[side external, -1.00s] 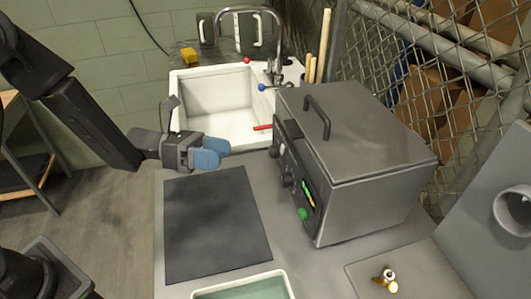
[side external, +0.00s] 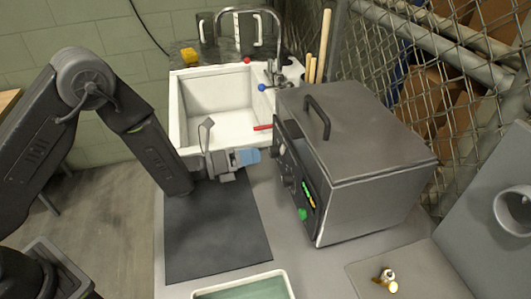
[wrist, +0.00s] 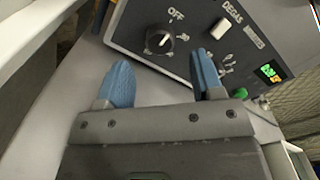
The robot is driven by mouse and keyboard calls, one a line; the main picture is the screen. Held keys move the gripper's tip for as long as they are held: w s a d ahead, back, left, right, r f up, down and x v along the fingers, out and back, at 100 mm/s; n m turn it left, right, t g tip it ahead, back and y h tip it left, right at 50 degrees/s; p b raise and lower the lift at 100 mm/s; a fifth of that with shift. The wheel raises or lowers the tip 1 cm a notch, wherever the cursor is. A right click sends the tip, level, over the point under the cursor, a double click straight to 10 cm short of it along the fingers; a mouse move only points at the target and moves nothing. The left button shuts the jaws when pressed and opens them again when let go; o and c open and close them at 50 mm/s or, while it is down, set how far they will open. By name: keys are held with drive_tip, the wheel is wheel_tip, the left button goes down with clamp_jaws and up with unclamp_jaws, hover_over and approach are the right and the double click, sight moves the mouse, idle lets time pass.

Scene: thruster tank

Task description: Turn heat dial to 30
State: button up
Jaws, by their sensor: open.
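The heat dial (wrist: 160,41) is a round black knob with a pale pointer, on the dark front panel of the metal tank (side external: 365,165). In the wrist view the marks OFF and 30 stand around it. The pointer seems to lie toward the upper right, between those marks; its exact setting is hard to tell. My gripper (wrist: 160,82) is open and empty, its two blue fingers spread, with the dial beyond and between them, apart from them. In the side view my gripper (side external: 250,156) is close to the left of the panel, above the dark mat's far end.
A degas switch (wrist: 221,27), a green button (wrist: 240,93) and a small lit display (wrist: 269,72) share the panel. A white sink (side external: 215,105) with a red-tipped lever (side external: 262,128) stands behind the gripper. The dark mat (side external: 215,235) is clear.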

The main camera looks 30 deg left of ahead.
sight(270, 152)
drive_tip(key=shift+x, duration=2.15)
drive_tip(key=c, duration=0.9)
